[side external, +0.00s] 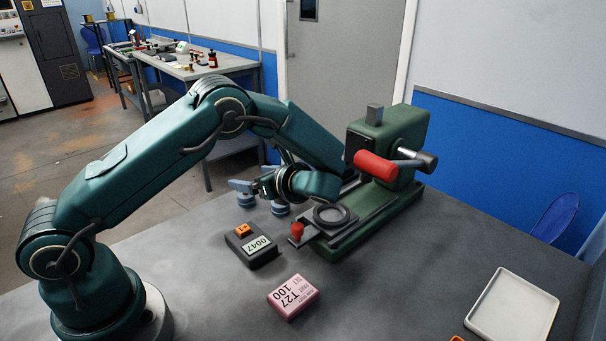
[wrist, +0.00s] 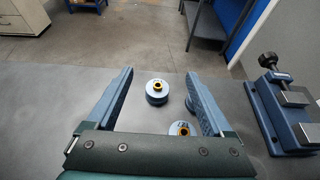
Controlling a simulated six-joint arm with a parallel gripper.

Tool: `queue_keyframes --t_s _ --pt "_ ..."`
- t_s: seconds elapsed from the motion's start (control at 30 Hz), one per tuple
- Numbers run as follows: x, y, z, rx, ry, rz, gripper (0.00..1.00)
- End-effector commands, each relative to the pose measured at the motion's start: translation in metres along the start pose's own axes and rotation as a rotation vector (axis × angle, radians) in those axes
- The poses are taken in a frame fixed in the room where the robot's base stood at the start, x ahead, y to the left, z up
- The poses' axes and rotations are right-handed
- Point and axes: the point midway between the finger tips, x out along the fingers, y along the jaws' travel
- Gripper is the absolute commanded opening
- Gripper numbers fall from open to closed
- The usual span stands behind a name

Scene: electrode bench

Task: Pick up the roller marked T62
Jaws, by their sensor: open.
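The near roller (wrist: 181,129) sits closer to the palm, by the right finger, and is partly hidden by my gripper body. It bears dark marks that I cannot read, so I cannot tell which is T62. In the side view, one roller (side external: 246,201) stands left of the other roller (side external: 280,209), both below my gripper (side external: 262,184). My gripper (wrist: 158,76) is open and empty.
A green press (side external: 395,140) with a red handle stands right of my gripper. A black counter box (side external: 252,246) and a pink T27 block (side external: 292,296) lie in front. A white tray (side external: 513,305) is at right. A blue clamp (wrist: 285,108) stands right in the wrist view.

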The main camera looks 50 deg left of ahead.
Motion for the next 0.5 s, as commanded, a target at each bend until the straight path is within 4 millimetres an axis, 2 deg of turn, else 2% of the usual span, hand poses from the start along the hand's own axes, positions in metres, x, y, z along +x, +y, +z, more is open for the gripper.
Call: queue_keyframes --t_s 0.23,0.37,0.5 --pt "0.007 0.001 -0.018 0.002 0.0 0.001 0.85" --pt "0.015 0.001 -0.035 0.003 0.0 0.001 0.85" --pt "0.034 0.001 -0.037 -0.002 0.001 0.004 0.85"
